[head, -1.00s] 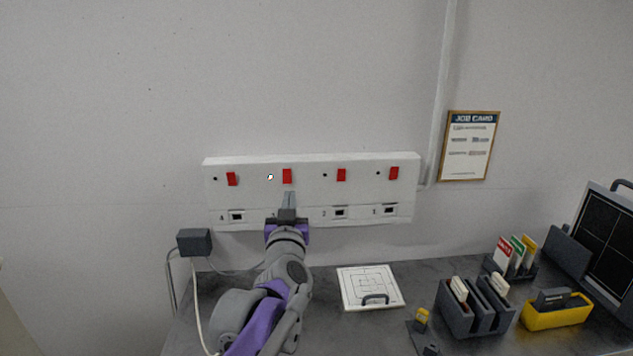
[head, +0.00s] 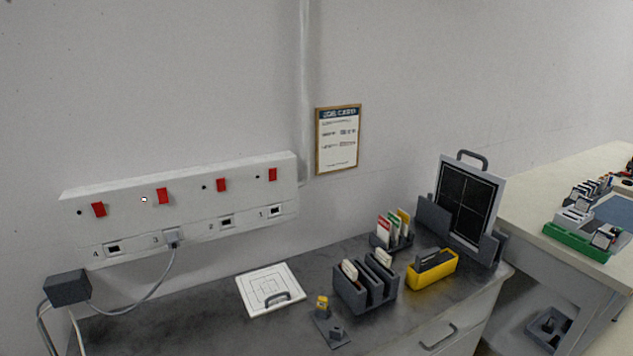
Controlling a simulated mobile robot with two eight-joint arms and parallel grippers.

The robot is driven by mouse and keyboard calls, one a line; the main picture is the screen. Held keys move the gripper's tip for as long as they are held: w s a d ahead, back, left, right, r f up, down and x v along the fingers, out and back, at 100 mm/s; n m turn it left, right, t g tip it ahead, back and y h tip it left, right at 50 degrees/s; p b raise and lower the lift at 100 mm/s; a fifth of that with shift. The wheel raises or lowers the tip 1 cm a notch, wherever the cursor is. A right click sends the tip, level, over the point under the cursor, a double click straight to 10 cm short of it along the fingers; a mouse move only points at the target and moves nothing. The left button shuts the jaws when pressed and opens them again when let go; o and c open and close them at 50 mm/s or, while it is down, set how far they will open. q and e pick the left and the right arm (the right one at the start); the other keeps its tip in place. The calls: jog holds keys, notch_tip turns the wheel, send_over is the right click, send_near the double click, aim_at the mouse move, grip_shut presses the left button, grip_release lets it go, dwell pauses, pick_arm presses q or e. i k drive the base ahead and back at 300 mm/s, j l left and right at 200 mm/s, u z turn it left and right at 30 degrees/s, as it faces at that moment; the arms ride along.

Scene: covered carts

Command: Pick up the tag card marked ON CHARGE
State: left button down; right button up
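Several upright cards stand in a small dark rack (head: 379,242) on the grey bench: a red-and-white card (head: 384,230), a green-and-white card (head: 393,226) and a yellow card (head: 404,221). Their lettering is too small to read, so I cannot tell which one is marked ON CHARGE. Neither of my grippers is in view.
A socket strip (head: 190,213) on the wall has a grey plug (head: 173,238) in position 3. In front of the rack stand a dark slotted holder (head: 350,292), a yellow tray (head: 434,277) and a white board (head: 251,290). A dark panel (head: 467,200) stands to the right.

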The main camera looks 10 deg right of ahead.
aim_at(406, 219)
jog(key=l+u, duration=0.1)
jog(key=u, duration=0.5)
jog(key=l+u, duration=0.4)
jog(key=k+l+u, duration=0.15)
jog(key=l+u, duration=0.25)
jog(key=k+l+u, duration=0.1)
jog(key=l, duration=0.3)
jog(key=k+l+u, duration=0.15)
jog(key=l, duration=0.2)
jog(key=k+l+u, duration=0.1)
jog(key=l, duration=0.3)
jog(key=k+l, duration=0.15)
jog(key=l, duration=0.15)
jog(key=k+l, duration=0.2)
jog(key=l, duration=0.15)
jog(key=k+l+u, duration=0.1)
jog(key=l, duration=0.2)
jog(key=k, duration=0.05)
